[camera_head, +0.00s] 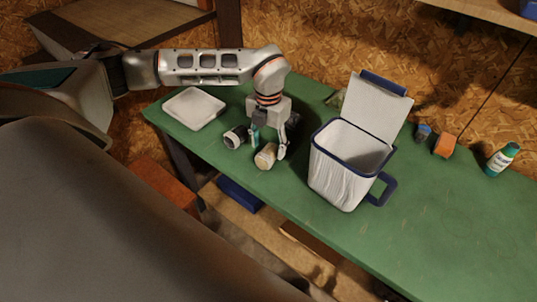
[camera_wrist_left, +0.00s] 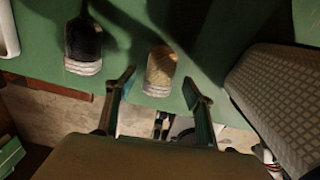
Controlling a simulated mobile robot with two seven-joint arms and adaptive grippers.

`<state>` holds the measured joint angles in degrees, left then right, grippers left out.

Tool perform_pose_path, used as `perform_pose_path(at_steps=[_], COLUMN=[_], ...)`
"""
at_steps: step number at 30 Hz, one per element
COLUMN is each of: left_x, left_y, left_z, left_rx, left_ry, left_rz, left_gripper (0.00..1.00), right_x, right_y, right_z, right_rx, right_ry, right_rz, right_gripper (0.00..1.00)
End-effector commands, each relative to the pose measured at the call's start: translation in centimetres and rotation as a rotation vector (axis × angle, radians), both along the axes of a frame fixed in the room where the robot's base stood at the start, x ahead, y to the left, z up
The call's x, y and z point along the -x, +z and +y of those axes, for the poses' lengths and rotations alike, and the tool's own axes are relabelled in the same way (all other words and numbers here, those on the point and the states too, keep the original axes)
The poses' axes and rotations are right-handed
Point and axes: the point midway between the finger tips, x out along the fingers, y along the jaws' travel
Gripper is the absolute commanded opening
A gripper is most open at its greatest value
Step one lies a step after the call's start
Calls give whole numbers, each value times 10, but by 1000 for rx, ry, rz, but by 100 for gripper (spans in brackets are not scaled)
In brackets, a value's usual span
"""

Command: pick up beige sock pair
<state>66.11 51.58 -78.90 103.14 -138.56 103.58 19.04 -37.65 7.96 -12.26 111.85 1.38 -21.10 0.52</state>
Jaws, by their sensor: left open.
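The beige sock pair (camera_head: 265,157) lies rolled up on the green table near its front edge. In the left wrist view the beige sock pair (camera_wrist_left: 160,69) shows ahead, between my fingertips, with its pale ribbed end toward me. My left gripper (camera_head: 268,149) points down over it from behind. The left gripper (camera_wrist_left: 159,80) is open, one finger on each side of the sock pair's line. I cannot tell whether either finger touches it. My right gripper is not in view.
A dark sock pair with a pale end (camera_head: 235,138) lies just left of the beige one. A white and blue lidded bin (camera_head: 337,168) stands close on the right. A white tray (camera_head: 193,108) lies at the left. An orange block (camera_head: 444,146) and a bottle (camera_head: 501,160) stand further right.

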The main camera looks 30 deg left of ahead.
Motion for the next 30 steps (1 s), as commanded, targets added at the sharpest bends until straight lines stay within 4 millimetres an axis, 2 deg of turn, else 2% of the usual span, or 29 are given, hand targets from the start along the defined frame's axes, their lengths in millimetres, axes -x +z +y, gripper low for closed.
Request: perform_pose_path(at_steps=[7, 16, 17, 21, 22, 30], left_x=[3, 2, 2, 2, 2, 2], left_y=[-34, -40, -40, -40, -40, -40], left_z=[1, 1, 0, 1, 1, 1], left_rx=[0, 1, 1, 1, 1, 1], left_ry=[1, -1, -1, -1, -1, 0], left_rz=[4, 1, 1, 2, 2, 1], left_gripper=[53, 53, 50, 14, 11, 11], right_x=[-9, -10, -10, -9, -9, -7], right_y=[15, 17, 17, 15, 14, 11], right_z=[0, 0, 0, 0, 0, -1], right_rx=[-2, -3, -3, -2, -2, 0], right_ry=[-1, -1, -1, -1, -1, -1], right_rz=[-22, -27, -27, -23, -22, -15], right_gripper=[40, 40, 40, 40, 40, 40])
